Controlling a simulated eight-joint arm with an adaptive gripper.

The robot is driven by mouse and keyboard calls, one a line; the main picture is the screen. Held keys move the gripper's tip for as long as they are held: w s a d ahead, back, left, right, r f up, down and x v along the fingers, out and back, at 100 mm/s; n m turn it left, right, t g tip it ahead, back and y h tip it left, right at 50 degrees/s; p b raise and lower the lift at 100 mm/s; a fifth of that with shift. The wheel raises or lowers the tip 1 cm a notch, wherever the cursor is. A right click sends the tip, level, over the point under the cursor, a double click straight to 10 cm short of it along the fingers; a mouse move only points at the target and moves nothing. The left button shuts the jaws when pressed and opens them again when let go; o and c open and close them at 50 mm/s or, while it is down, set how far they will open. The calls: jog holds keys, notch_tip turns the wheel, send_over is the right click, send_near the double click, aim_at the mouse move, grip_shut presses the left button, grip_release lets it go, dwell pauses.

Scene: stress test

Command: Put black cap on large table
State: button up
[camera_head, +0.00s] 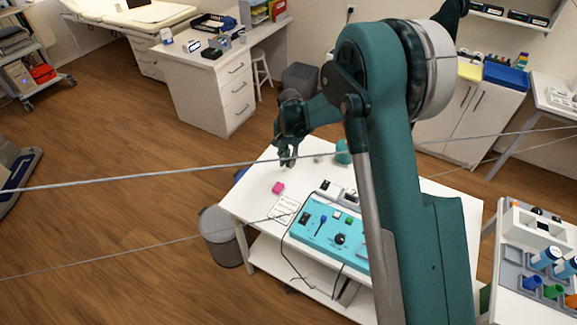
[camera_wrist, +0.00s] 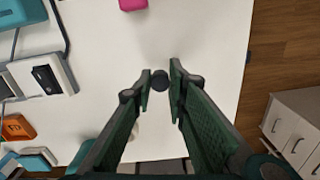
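The black cap (camera_wrist: 160,80) shows as a small dark round piece in the wrist view, over the white table top (camera_wrist: 205,30). My gripper (camera_wrist: 160,76) has its two green fingers apart, one on each side of the cap near the tips. The gaps beside the cap are narrow, and I cannot tell whether either finger touches it. In the head view my gripper (camera_head: 287,163) points down at the far left part of the white table (camera_head: 245,205). The cap cannot be made out there. Which table is the large one is not clear.
A pink block (camera_head: 278,187) and a teal control box (camera_head: 330,232) with cables lie on this table. A teal round item (camera_head: 343,152) stands behind. A white desk (camera_head: 205,80) with drawers stands at the back, and a tray table with bottles (camera_head: 535,255) at the right.

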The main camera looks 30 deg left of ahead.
aim_at(288, 162)
jog(key=shift+f, duration=1.5)
jog(key=shift+f, duration=0.15)
jog(key=o, duration=0.7)
jog(key=shift+c, duration=0.2)
jog(key=shift+r, duration=0.25)
notch_tip(288, 162, up, 12)
jog(key=shift+d, duration=0.15)
jog(key=shift+f, duration=0.1)
